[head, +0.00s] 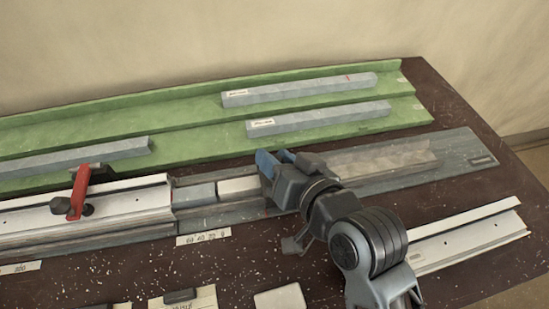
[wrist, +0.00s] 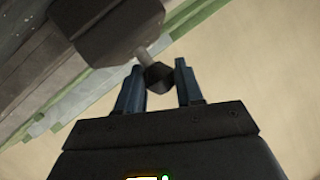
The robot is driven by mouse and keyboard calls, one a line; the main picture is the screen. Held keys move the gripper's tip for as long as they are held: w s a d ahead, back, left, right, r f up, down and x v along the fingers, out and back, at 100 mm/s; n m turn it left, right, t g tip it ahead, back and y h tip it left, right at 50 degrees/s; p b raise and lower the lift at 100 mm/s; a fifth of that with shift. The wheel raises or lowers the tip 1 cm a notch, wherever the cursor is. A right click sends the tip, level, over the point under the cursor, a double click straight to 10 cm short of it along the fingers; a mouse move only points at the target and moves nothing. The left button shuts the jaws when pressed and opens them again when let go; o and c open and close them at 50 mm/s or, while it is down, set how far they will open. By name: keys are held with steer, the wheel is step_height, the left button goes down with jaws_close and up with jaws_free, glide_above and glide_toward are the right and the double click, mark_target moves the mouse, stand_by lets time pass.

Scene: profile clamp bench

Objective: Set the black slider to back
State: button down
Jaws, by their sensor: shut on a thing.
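My gripper (head: 268,164) is over the grey rail, to the right of the white profile bed, with its blue fingers pointing left and away. In the wrist view my gripper (wrist: 160,84) has its two blue fingers around a dark faceted knob (wrist: 158,76). A short grey stem joins this knob to a dark block (wrist: 105,25), which appears to be the black slider. In the head view my gripper and arm hide the knob and block, so the slider's place along the rail cannot be told.
A red clamp lever (head: 77,194) stands on the white profile bed (head: 130,203) at left. A green stepped rack (head: 190,125) with grey bars lies behind. A number scale (head: 204,237) and labelled cards (head: 184,299) are in front. A white profile (head: 470,236) lies at right.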

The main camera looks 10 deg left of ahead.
steer(key=w+d, duration=0.1)
steer(key=d, duration=0.3)
steer(key=w+d+b, duration=0.1)
steer(key=w+d, duration=0.1)
steer(key=d, duration=0.3)
steer(key=w+d+b, duration=0.1)
steer(key=d, duration=0.3)
steer(key=shift+w+d, duration=0.15)
steer(key=shift+d, duration=0.1)
steer(key=c, duration=1.1)
jaws_free()
steer(key=shift+r, duration=0.1)
steer(key=shift+r, duration=0.35)
steer(key=s+d+r, duration=0.4)
steer(key=d+r, duration=0.6)
steer(key=shift+s+d, duration=0.3)
steer(key=shift+d, duration=0.05)
